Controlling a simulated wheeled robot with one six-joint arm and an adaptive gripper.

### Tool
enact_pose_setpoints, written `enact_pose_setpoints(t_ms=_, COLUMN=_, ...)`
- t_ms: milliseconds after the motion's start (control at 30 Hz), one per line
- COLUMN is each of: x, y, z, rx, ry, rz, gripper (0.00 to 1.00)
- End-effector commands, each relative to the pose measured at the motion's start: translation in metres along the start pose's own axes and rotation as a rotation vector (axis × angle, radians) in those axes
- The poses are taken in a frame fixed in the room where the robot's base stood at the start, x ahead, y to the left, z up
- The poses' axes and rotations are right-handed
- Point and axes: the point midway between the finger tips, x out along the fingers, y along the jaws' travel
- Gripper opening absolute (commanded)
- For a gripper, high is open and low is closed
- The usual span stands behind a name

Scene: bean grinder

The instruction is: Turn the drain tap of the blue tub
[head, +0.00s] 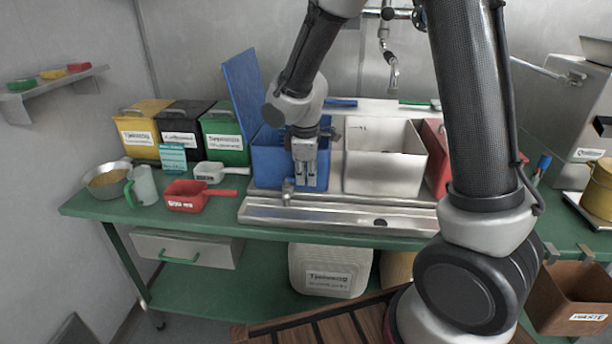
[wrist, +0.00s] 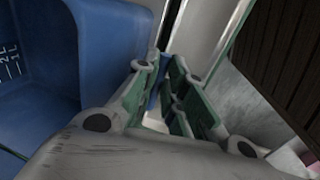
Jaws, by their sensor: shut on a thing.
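The blue tub (head: 268,168) stands on the metal drainer, left of a white tub. It also fills the left of the wrist view (wrist: 75,60). A small grey metal drain tap (head: 287,193) sits low at the tub's front, just left of my fingers. My gripper (head: 305,183) points down in front of the tub's front wall. In the wrist view my gripper (wrist: 165,80) has its green-padded fingers close together beside the tub wall. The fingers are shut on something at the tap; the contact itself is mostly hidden.
The white tub (head: 385,158) stands close to the right. A metal drainer ledge (head: 340,220) runs below the tubs. A red scoop (head: 190,197) and a white scoop (head: 209,172) lie to the left. A blue board (head: 242,92) leans behind the tub.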

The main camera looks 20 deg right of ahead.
Motion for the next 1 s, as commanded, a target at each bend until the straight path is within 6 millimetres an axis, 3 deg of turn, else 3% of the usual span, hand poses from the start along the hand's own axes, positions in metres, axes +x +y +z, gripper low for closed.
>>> enact_pose_setpoints(t_ms=433, x=0.0, y=0.001, z=0.0, rx=-0.012, ry=0.003, rz=0.001, gripper=0.0)
enact_pose_setpoints(t_ms=467, x=0.0, y=0.001, z=0.0, rx=-0.012, ry=0.003, rz=0.001, gripper=0.14)
enact_pose_setpoints(t_ms=567, x=0.0, y=0.001, z=0.0, rx=-0.011, ry=0.003, rz=0.001, gripper=0.32)
enact_pose_setpoints(t_ms=867, x=0.0, y=0.001, z=0.0, rx=-0.01, ry=0.002, rz=0.001, gripper=0.34)
enact_pose_setpoints(t_ms=1000, x=-0.011, y=0.001, z=-0.001, rx=-0.01, ry=0.004, rz=0.003, gripper=0.34)
